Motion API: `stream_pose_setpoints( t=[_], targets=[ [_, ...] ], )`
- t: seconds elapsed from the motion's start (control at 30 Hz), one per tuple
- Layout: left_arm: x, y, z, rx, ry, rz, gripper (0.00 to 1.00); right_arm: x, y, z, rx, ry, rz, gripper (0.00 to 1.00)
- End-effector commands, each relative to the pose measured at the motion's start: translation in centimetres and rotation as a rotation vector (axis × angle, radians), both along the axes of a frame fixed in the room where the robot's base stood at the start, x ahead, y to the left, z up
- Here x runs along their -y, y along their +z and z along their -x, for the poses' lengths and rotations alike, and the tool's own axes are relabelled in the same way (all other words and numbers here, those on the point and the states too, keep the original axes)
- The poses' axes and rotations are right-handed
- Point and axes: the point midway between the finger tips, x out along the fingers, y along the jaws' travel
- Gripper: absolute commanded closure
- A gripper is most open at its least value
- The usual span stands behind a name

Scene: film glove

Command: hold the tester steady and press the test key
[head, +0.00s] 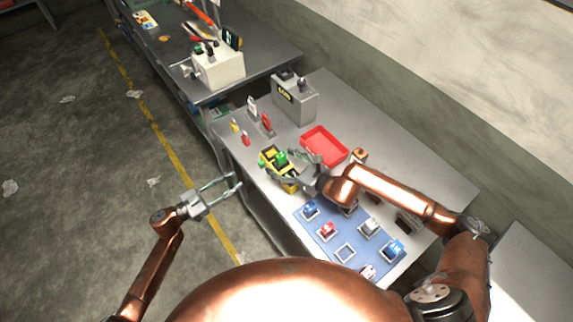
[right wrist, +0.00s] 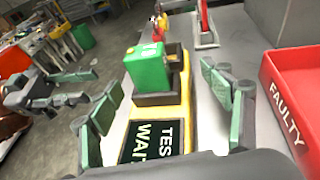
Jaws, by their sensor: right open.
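The yellow tester (head: 290,187) stands near the left edge of the bench. A green block (head: 281,158) sits in its dark socket; it also shows in the right wrist view (right wrist: 148,68). The tester's dark display (right wrist: 150,143) reads "TES…" and "WAI…", partly cut off. My right gripper (head: 300,166) is open over the tester, its fingers apart on either side in the right wrist view (right wrist: 165,88); contact cannot be told. My left gripper (head: 233,184) is open and empty, left of the bench edge. I cannot make out the test key.
A red tray (head: 309,133) marked "FAULTY" stands close right of the tester. A blue mat (head: 325,242) with several small blocks lies nearer me. A grey box (head: 298,103) and small red and yellow items stand farther back. A second bench (head: 270,57) lies beyond.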

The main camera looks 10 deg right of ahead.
Motion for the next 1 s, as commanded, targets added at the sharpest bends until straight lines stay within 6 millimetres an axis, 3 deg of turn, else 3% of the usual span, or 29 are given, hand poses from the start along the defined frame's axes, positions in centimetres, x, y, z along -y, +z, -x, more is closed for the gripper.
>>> stream_pose_setpoints(
  t=[0.27,1.0],
  targets=[
    [-0.02,-0.01,0.00,0.000,0.001,0.000,0.71,-0.10,-0.05,-0.13,0.000,0.000,0.000,0.27],
    [-0.01,-0.01,-0.01,0.000,0.001,0.000,0.71,-0.04,-0.07,-0.12,-0.001,-0.001,0.001,0.78]
  ],
)
